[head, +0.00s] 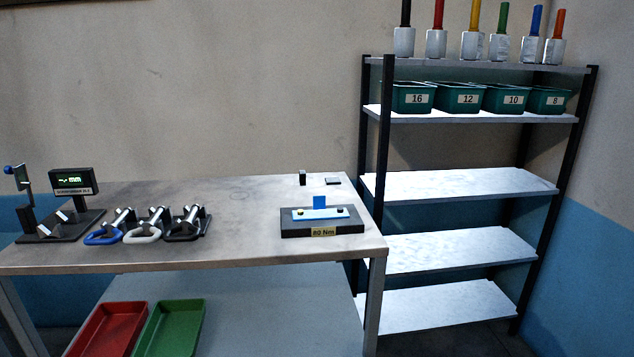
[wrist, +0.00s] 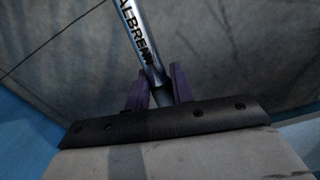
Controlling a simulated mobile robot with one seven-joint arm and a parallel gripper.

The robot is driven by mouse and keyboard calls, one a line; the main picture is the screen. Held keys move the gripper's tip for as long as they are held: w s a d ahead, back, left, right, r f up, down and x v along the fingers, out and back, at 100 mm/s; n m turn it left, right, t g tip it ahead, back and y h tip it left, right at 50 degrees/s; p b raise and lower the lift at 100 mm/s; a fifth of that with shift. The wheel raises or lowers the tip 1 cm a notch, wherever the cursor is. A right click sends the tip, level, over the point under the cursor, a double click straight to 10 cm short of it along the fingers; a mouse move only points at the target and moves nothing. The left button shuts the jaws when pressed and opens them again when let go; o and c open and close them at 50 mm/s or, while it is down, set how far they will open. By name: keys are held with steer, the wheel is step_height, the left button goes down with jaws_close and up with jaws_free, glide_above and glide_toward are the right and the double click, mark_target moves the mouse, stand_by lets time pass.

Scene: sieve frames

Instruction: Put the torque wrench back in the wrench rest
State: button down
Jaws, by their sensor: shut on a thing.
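The head view shows neither my gripper nor the wrench. No wrench rest can be made out with certainty. A small dark upright block (head: 302,178) and a low grey-topped piece (head: 333,181) stand at the table's back right.
The table (head: 240,210) carries a dark block labelled 80 Nm (head: 350,226), several shackle-like pieces (head: 145,232) and a display device (head: 73,182). Red (head: 108,330) and green (head: 170,325) trays lie below. A shelf rack (head: 455,185) with green bins (head: 462,98) stands right. The table's middle is clear.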

steer(key=w+r, duration=0.1)
steer(key=r, duration=0.1)
steer(key=w+r, duration=0.3)
steer(key=shift+w+r, duration=0.3)
steer(key=shift+r, duration=0.1)
steer(key=shift+w, duration=0.1)
